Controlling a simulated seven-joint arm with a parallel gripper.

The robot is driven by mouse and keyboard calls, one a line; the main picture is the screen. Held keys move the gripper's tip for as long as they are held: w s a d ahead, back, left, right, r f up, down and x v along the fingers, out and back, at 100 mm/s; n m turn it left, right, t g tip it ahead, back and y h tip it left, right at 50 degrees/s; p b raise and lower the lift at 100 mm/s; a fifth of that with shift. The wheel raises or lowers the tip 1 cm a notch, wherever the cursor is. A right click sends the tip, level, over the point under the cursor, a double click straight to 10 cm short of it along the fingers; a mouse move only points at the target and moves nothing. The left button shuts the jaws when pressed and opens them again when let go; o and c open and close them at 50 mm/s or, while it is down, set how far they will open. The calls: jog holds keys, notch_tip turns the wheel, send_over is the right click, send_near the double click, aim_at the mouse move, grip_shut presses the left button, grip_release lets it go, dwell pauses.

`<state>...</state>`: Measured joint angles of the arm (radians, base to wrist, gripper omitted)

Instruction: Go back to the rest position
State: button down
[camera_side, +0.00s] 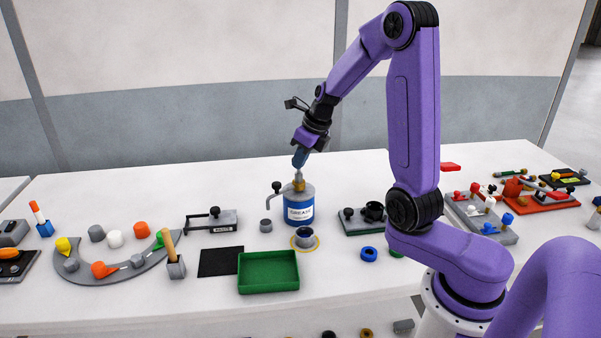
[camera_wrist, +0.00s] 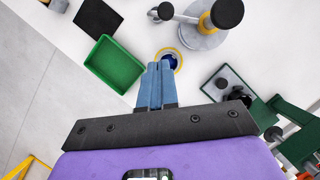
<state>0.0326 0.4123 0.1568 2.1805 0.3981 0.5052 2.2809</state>
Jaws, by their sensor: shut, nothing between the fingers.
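My gripper (camera_side: 300,158) is shut and empty, with its blue fingers pointing down. In the side view it hangs in the air just above the top of the grease can (camera_side: 299,208). That part also stands in front of the can in the side view (camera_side: 305,238). The can shows in the wrist view at upper right (camera_wrist: 205,36).
A green tray (camera_side: 268,288) and a black mat (camera_side: 220,262) lie front left of the can. A grey curved holder (camera_side: 90,275) with coloured pieces is further left. A dark-green fixture (camera_side: 362,227) and a blue ring (camera_side: 369,254) are to the right. The space above the table is mostly free.

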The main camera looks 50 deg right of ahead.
jog(key=s+a+r+n+g+y, duration=0.1)
jog(key=s+a+n, duration=0.3)
jog(key=a+n, duration=0.55)
jog(key=s+a+n+g+y, duration=0.15)
jog(key=s+a+n, duration=0.45)
jog(key=n, duration=0.7)
jog(key=s+a+n+g+h, duration=0.2)
jog(key=s+n+h, duration=0.1)
jog(key=s+n, duration=1.95)
jog(key=w+d+f+t, duration=0.1)
jog(key=w+d+t, duration=0.1)
jog(key=w, duration=0.8)
jog(key=w+d+t, duration=0.3)
jog(key=w, duration=0.6)
jog(key=w+d+f+t+y, duration=0.1)
jog(key=w+d+f+t, duration=0.2)
jog(key=w+d, duration=0.75)
jog(key=w+d+f, duration=0.2)
jog(key=w+f, duration=0.5)
jog(key=w, duration=0.1)
jog(key=shift+w+f, duration=0.15)
jog(key=shift+w, duration=0.1)
